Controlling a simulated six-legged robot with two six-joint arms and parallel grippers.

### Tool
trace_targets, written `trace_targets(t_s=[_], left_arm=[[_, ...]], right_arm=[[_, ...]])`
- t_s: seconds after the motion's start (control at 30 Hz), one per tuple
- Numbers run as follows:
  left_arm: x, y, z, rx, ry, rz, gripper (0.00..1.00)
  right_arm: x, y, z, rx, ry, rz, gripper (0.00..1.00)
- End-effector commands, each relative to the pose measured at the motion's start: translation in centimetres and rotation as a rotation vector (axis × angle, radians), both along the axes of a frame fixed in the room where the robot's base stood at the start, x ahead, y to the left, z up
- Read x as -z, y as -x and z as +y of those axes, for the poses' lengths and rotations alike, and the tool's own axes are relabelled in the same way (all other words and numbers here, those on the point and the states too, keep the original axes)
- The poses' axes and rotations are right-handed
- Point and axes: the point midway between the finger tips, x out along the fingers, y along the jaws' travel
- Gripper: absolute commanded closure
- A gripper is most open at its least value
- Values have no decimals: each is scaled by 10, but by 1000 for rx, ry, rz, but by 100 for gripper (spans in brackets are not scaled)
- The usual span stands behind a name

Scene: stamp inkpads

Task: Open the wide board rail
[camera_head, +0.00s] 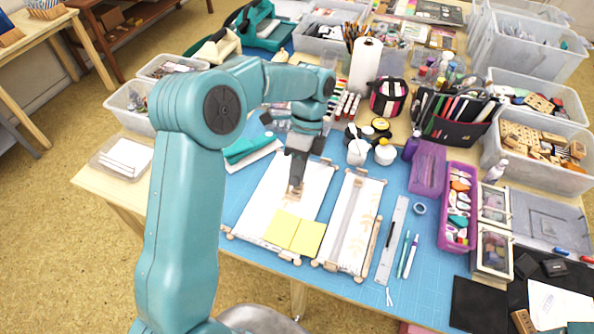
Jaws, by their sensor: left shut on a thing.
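The wide board (262,196) lies on the blue mat, white with pale wooden corner knobs. Two yellow notes (295,232) lie on its near part. My left gripper (296,184) points down over the middle of the wide board. It is shut on a small brownish piece (296,191); I cannot tell whether this is part of the wide board's rail. The rail itself is hard to make out, and my gripper hides part of the board. A narrower board (336,232) lies just to the right. My right gripper is not in view.
A ruler (392,240), pens and a tape roll (419,208) lie right of the boards. A purple tray (459,204) stands farther right. Ink jars (385,152) and a paper roll (365,68) stand behind. The blue mat (350,284) is mostly clear along the front edge.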

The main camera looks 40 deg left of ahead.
Motion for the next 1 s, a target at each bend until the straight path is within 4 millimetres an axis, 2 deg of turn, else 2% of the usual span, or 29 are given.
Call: trace_targets(t_s=[0.03, 0.07, 1.0], left_arm=[[4, -6, 2, -3, -6, -23, 85], [4, -6, 2, -3, -7, -23, 81], [3, -7, 1, -3, -3, -22, 81]], right_arm=[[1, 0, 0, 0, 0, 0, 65], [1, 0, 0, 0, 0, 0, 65], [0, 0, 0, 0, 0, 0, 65]])
